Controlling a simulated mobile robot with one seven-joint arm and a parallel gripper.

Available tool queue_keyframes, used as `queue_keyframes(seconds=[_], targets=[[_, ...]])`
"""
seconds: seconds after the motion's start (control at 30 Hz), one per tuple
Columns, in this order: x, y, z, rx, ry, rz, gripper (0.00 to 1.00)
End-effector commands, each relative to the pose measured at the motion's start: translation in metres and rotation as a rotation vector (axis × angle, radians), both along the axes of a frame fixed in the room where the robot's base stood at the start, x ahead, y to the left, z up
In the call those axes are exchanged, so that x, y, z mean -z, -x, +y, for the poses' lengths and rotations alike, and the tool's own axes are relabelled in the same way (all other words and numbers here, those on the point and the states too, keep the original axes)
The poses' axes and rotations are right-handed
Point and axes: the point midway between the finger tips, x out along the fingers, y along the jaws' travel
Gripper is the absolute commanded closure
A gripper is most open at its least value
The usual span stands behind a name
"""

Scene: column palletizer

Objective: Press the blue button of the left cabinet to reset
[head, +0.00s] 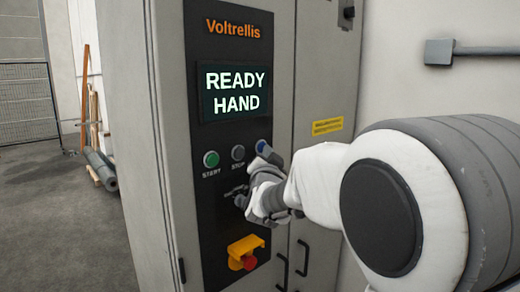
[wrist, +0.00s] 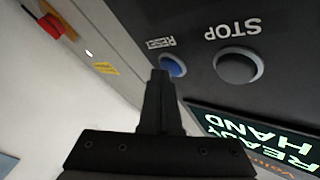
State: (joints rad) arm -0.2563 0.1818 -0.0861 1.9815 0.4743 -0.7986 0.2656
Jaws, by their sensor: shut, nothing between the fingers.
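The grey cabinet (head: 165,150) has a black control panel with a lit screen (head: 236,92) reading "READY HAND". The blue reset button (head: 263,147) is at the right of the button row; in the wrist view the blue button (wrist: 173,66) sits beside the label RESET. In the wrist view my gripper's fingertips (wrist: 160,74) overlap the left edge of the blue button. I cannot tell whether they touch it.
A green start button (head: 211,159) and a grey stop button (head: 238,152) share the row. A red emergency button (head: 249,262) under a yellow guard (head: 245,245) is lower. Black door handles (head: 303,257) stand out at the right. Open floor lies left.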

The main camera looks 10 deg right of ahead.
Motion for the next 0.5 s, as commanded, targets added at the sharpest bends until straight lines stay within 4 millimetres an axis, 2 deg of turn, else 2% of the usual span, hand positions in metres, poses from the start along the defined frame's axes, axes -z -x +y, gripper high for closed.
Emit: queue_keyframes(seconds=[0.5], targets=[[0.0011,0.0026,-0.0013,-0.001,0.000,-0.001,1.00]])
